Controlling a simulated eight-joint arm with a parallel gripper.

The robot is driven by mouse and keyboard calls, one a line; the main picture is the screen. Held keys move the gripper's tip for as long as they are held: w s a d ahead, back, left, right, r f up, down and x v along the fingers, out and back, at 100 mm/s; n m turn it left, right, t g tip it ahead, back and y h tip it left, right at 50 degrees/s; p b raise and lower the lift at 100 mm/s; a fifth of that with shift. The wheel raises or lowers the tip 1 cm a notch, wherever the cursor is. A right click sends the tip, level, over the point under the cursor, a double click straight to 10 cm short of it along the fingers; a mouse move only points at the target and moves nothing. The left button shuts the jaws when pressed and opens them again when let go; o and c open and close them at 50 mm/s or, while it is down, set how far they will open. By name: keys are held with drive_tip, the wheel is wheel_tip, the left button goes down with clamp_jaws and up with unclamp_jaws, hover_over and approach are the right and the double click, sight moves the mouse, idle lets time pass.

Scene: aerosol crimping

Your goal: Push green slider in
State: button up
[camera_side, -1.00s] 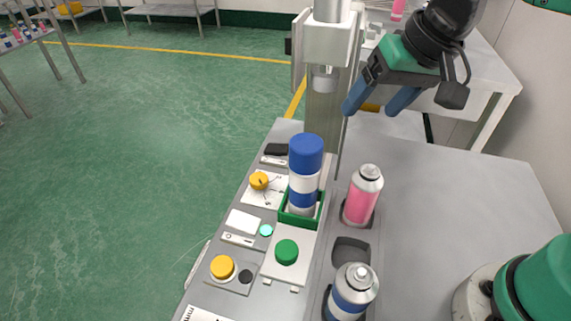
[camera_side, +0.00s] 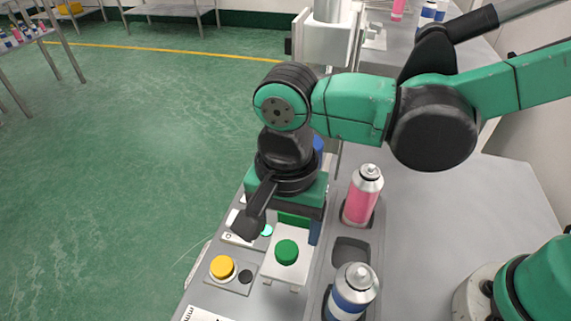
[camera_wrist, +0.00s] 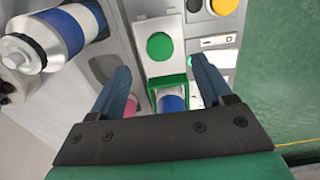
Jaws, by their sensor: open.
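The green slider (camera_wrist: 166,80) is a green open-topped frame joined to a white plate with a round green knob (camera_side: 286,252); the knob also shows in the wrist view (camera_wrist: 160,46). The blue-capped can (camera_wrist: 172,103) stands in the frame. In the side view, only a bit of the frame (camera_side: 293,219) shows under my arm, and the can is mostly hidden. My gripper (camera_wrist: 160,64) points down over the slider, open, with one blue finger on each side of the frame and nothing held. Whether a finger touches the frame cannot be told.
A pink can (camera_side: 363,194) and a blue-white can (camera_side: 351,292) stand in the holder to the right, with an empty pocket (camera_side: 350,252) between them. A yellow button (camera_side: 222,267) is at the left. The press column (camera_side: 330,40) rises behind.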

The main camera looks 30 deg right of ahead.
sight(287, 249)
drive_tip(key=shift+f, duration=2.6)
clamp_jaws()
